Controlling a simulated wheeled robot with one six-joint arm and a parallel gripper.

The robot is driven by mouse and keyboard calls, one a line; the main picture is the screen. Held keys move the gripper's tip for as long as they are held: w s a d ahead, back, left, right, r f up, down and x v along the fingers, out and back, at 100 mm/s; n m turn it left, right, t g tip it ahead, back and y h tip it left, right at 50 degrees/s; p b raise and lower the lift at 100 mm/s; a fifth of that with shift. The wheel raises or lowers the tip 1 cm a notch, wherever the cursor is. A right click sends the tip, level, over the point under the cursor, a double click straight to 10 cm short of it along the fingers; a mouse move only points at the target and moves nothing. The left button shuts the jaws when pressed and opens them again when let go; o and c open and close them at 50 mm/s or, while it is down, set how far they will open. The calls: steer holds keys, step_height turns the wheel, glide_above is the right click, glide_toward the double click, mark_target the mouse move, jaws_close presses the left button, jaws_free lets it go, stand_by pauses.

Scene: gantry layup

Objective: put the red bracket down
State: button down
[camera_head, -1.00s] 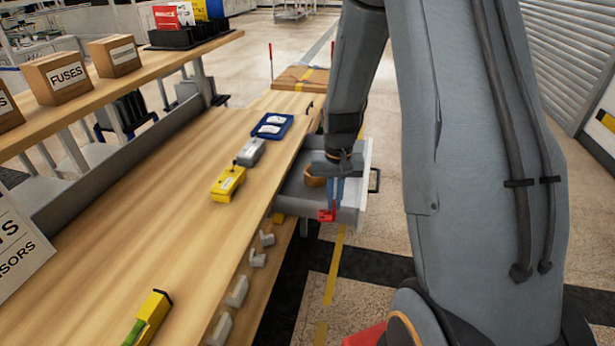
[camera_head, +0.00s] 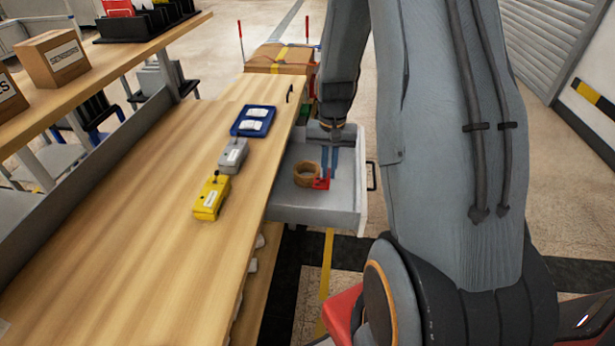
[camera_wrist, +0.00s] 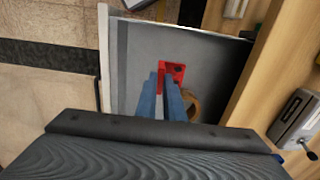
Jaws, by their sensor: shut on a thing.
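The red bracket (camera_head: 321,183) is between the fingertips of my gripper (camera_head: 328,174), over the open grey drawer (camera_head: 338,213) at the workbench's right edge. In the wrist view the red bracket (camera_wrist: 173,72) shows at the ends of my blue fingers (camera_wrist: 163,95), with the drawer floor behind it. My gripper is shut on the bracket. Whether the bracket touches the drawer floor I cannot tell. A brown ring-shaped roll (camera_head: 306,173) lies in the drawer just left of the bracket. In the wrist view the roll (camera_wrist: 192,104) is partly hidden by my fingers.
On the wooden workbench (camera_head: 150,260) are a yellow device (camera_head: 211,197), a grey device (camera_head: 233,155) and a blue tray (camera_head: 253,121) holding white items. A cardboard box (camera_head: 281,58) with yellow tape stands beyond the bench. The drawer's right part looks clear.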

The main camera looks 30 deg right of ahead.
mark_target(319, 183)
steer(key=shift+a+f+p, duration=0.1)
steer(key=shift+f+p, duration=0.8)
steer(key=shift+f, duration=3.55)
steer(key=shift+f, duration=0.15)
steer(key=c, duration=1.9)
jaws_free()
steer(key=shift+o, duration=0.2)
